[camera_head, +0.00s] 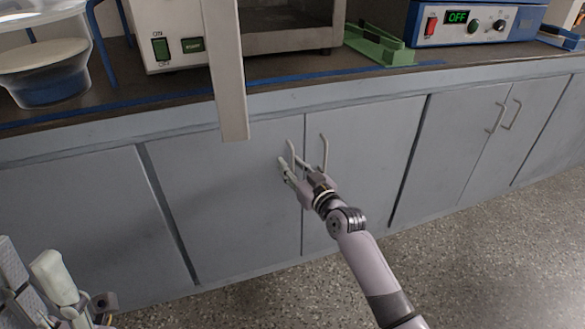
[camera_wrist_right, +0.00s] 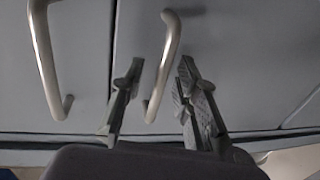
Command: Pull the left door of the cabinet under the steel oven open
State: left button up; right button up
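The grey left door (camera_head: 220,200) of the cabinet under the oven (camera_head: 285,25) is shut, flush with the right door (camera_head: 360,160). Its bar handle (camera_head: 291,155) stands near the seam; it also shows in the right wrist view (camera_wrist_right: 165,65). My right gripper (camera_head: 293,166) is at this handle. In the wrist view its two fingers (camera_wrist_right: 158,100) are spread, one on each side of the handle, with gaps visible. Contact is not clear. My left gripper (camera_head: 40,280) is at the lower left, partly cut off, away from the cabinet; its opening is unclear.
The right door's handle (camera_head: 324,152) is close beside my right gripper. A pale upright panel (camera_head: 226,70) juts down in front of the counter above the left door. More doors (camera_head: 470,130) continue right. The speckled floor (camera_head: 480,250) is clear.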

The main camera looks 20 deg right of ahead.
jog(key=shift+c, duration=0.4)
grip_shut()
dwell(0.5)
